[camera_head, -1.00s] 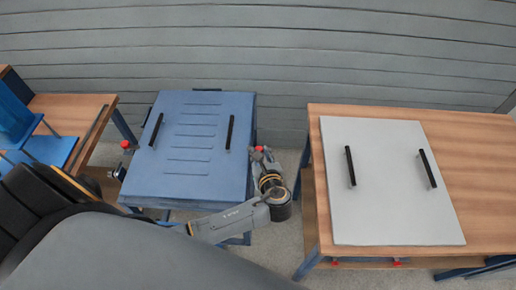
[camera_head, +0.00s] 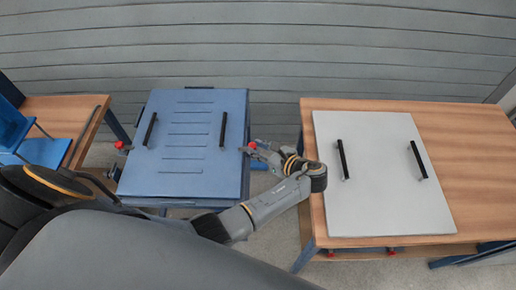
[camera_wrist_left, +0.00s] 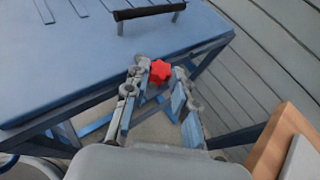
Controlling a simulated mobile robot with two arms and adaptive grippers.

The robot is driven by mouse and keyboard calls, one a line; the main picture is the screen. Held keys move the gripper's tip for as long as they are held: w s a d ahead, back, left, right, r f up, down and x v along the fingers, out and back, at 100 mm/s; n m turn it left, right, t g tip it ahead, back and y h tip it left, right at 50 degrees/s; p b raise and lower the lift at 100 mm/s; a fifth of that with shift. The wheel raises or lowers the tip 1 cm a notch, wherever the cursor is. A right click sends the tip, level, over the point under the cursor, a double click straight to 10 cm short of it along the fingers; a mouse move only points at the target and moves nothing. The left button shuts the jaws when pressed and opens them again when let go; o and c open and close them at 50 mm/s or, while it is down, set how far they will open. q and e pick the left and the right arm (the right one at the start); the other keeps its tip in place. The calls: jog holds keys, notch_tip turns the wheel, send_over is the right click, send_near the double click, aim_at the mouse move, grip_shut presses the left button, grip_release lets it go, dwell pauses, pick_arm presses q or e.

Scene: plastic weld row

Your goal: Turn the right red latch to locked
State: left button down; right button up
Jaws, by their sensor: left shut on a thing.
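The right red latch (camera_head: 252,145) is at the right side of the blue panel (camera_head: 195,182). In the left wrist view it is a red star-shaped knob (camera_wrist_left: 160,71) between the fingertips. My left gripper (camera_head: 256,148) reaches it from the right and is shut on it. The finger tips hide part of the knob's sides, and its locked or unlocked state cannot be read. Another red latch (camera_head: 120,145) is at the panel's left side. My right gripper is not in view.
The blue panel has two black handles (camera_head: 223,130). To the right, a wooden table (camera_head: 470,150) bears a light grey panel (camera_head: 385,205) with black handles. My left wrist is close to that table's left edge. Blue parts (camera_head: 45,150) are at the far left.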

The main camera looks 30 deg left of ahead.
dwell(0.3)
pick_arm(q)
jog(key=c, duration=1.1)
grip_release()
notch_tip(320, 180, up, 10)
jog(key=shift+r, duration=0.1)
